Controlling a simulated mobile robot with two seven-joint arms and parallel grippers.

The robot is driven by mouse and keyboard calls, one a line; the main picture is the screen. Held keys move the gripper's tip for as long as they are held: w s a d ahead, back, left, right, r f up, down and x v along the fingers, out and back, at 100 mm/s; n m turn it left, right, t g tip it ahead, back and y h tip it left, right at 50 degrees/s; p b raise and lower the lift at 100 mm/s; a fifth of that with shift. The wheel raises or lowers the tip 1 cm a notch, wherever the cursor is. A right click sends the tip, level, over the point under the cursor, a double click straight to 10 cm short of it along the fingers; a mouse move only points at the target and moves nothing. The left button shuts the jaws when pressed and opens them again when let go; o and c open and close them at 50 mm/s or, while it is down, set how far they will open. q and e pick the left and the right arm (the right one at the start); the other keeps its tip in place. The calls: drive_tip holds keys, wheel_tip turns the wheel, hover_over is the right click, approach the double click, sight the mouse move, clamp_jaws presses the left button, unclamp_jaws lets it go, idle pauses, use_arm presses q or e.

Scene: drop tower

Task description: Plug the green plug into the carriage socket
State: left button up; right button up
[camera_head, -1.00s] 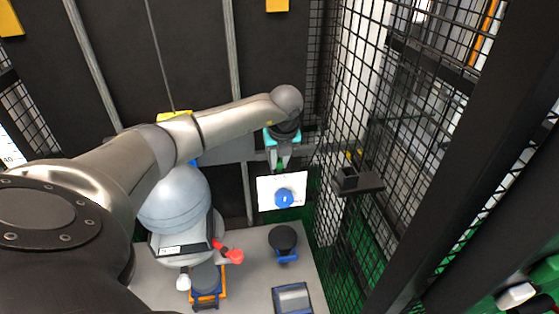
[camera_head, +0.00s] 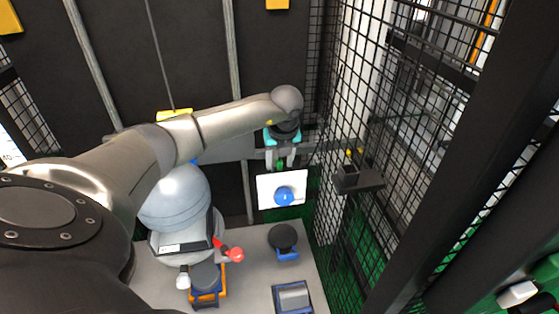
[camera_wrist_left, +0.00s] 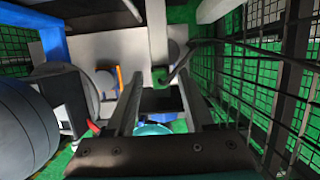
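The small green plug (camera_head: 280,166) shows just under my left gripper (camera_head: 280,159) in the head view. In the left wrist view the green plug (camera_wrist_left: 160,77) lies between the tips of my left gripper (camera_wrist_left: 160,80), with a dark cable running off to the right. The two fingers stand apart with a visible gap on either side of the plug, so the gripper is open around it. The carriage socket cannot be made out, and I cannot tell whether the plug is seated in it. My right gripper is not in view.
A black mesh fence (camera_head: 345,120) stands close to the right, with a dark bracket box (camera_head: 357,179) on it. Below the gripper are a white panel (camera_head: 268,184) with a blue round part and a grey floor plate (camera_head: 262,273). A large grey sphere (camera_head: 172,207) stands to the left.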

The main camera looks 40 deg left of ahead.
use_arm(q)
drive_tip(key=v, duration=1.5)
drive_tip(key=shift+p, duration=0.45)
drive_tip(key=shift+s+r, duration=0.1)
